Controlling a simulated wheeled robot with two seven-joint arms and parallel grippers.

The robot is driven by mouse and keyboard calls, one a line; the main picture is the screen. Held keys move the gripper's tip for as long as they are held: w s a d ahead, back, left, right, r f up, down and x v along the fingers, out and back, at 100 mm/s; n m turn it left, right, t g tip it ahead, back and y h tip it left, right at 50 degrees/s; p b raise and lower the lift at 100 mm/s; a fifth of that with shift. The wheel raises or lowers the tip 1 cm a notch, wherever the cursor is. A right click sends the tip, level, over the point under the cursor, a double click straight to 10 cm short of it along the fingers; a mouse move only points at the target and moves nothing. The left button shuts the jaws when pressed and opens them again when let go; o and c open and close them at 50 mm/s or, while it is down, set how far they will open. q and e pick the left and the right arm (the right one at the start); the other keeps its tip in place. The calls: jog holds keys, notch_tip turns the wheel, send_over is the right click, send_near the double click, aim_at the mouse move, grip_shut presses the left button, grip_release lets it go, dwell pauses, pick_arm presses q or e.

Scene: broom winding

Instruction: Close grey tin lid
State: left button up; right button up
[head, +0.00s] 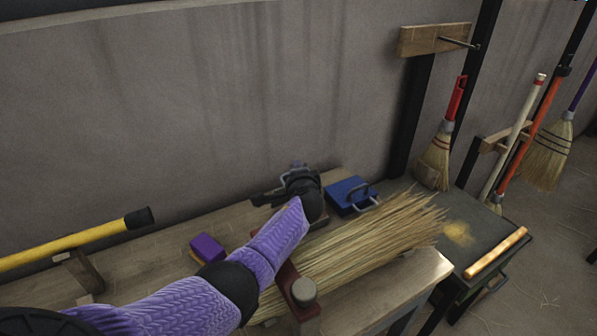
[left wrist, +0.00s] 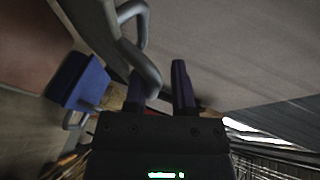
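The grey tin is mostly hidden behind my left gripper in the head view, where a grey handle (head: 297,173) shows above it. In the left wrist view, a dark grey panel (left wrist: 100,28), which looks like the raised lid, stands steeply tilted with a thick grey handle (left wrist: 139,60) on its face. My left gripper (head: 282,189) is at the tin. In the left wrist view its fingers (left wrist: 157,76) are apart, with the handle's lower end close to the left finger. I cannot tell whether they touch. My right gripper is not in view.
A blue tin (head: 347,196) with a handle stands just right of my left gripper. A straw bundle (head: 365,240) lies across the bench in front. A purple block (head: 207,248) and a yellow handle (head: 75,240) are left. Brooms (head: 435,160) hang at the right.

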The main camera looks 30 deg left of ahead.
pick_arm(q)
jog(key=p+v, duration=0.5)
jog(key=v, duration=0.5)
jog(key=shift+p, duration=0.3)
